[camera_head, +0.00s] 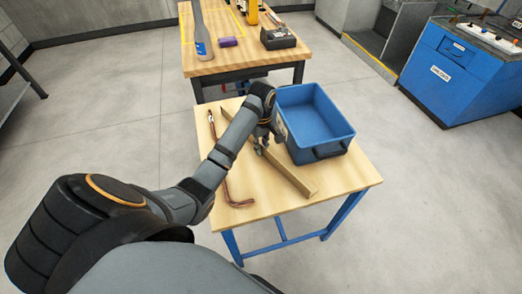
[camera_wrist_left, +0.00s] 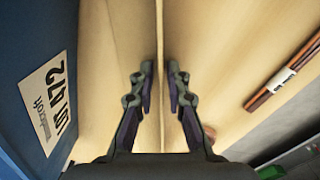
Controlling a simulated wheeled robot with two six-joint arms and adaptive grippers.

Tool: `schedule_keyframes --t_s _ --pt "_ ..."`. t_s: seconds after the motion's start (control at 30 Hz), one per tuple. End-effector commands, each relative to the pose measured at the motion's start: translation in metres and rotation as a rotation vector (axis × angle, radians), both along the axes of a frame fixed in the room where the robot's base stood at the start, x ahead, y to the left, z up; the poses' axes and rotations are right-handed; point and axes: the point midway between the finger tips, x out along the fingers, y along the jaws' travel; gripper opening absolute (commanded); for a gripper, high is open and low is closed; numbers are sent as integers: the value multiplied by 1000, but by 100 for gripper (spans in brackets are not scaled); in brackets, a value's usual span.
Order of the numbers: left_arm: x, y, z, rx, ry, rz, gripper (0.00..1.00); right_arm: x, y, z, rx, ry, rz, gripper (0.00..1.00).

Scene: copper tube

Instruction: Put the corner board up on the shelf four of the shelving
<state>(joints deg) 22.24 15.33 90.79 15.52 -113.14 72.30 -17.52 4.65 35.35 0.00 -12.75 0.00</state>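The corner board (camera_head: 280,165) is a long, tan, angled strip lying diagonally across the small wooden table (camera_head: 330,187). My left gripper (camera_head: 261,146) is over the middle of the board, beside the blue bin. In the left wrist view the corner board (camera_wrist_left: 160,40) runs away between my left gripper (camera_wrist_left: 160,68)'s two fingertips. The fingers stand apart, with a gap visible on each side of the thin upright edge. My right gripper is not in view. The shelving's numbered levels are not identifiable.
A blue bin (camera_head: 315,117) stands right of the board; its label (camera_wrist_left: 46,103) faces the wrist camera. A bent copper tube (camera_head: 224,170) lies left of the board. A workbench (camera_head: 250,62) with tools stands behind. Part of a dark rack (camera_head: 20,68) shows at far left.

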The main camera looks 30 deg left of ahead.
Motion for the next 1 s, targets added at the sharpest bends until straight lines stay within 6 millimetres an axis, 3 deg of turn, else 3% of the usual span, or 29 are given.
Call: schedule_keyframes --t_s 0.2,0.33,0.77,1.0 --pt "0 0 -1 1 -3 0 15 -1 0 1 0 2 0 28" --pt "0 0 -1 2 -2 0 0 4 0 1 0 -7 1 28" --pt "0 1 -1 2 -2 0 0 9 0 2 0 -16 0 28" --pt "1 1 22 3 -5 1 0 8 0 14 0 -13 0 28"
